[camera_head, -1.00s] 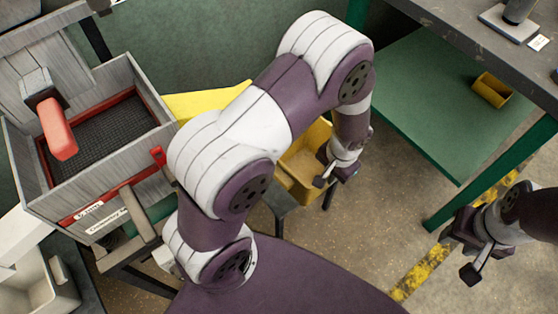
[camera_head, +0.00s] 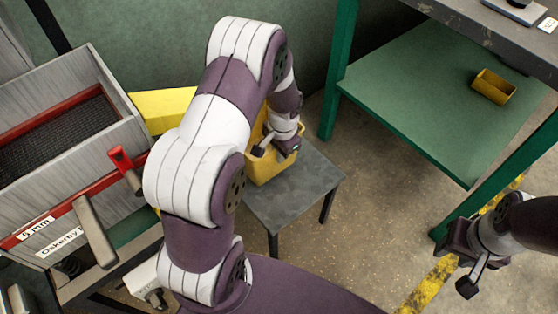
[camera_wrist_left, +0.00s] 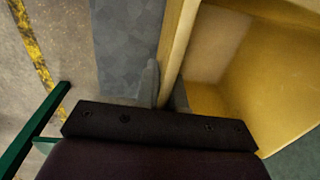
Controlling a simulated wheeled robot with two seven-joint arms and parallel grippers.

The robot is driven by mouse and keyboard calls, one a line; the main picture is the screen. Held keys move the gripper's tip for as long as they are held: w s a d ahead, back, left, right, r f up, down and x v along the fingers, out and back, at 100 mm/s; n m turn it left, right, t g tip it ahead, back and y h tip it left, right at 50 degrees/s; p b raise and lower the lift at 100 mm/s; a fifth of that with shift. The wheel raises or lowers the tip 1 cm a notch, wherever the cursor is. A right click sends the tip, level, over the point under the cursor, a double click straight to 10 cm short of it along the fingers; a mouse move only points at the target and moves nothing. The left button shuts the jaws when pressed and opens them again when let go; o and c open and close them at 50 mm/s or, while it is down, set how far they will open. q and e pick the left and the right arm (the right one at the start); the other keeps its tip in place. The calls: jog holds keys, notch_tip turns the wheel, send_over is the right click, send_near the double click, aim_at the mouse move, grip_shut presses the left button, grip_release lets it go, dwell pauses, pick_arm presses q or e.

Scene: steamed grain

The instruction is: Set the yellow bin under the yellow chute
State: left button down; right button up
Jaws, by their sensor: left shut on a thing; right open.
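The yellow bin (camera_head: 262,170) is on or just above the grey stand (camera_head: 300,190), partly hidden behind my left arm; I cannot tell if it touches the top. My left gripper (camera_head: 274,146) is shut on the bin's near right wall. In the left wrist view the bin's open yellow inside (camera_wrist_left: 270,75) fills the right side, with its wall between the fingers (camera_wrist_left: 168,92). The yellow chute (camera_head: 160,108) slopes out from the grey machine toward the bin; its lower end is hidden behind my arm. My right gripper (camera_head: 462,264) is open and empty at the lower right.
The grey machine (camera_head: 95,190) with a mesh tray and red handle stands at left. A green-legged bench with a green lower shelf (camera_head: 430,110) is at right, holding a small yellow container (camera_head: 493,87). Floor between stand and bench is clear.

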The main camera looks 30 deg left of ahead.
pick_arm(q)
jog(key=f+b, duration=0.2)
jog(key=f, duration=0.1)
jog(key=shift+a+f, duration=0.2)
jog(key=shift+f, duration=0.1)
jog(key=shift+w, duration=0.1)
jog(key=shift+r, duration=0.1)
jog(key=c, duration=1.2)
grip_release()
jog(key=shift+f, duration=0.2)
jog(key=shift+c, duration=0.2)
jog(key=shift+r, duration=0.15)
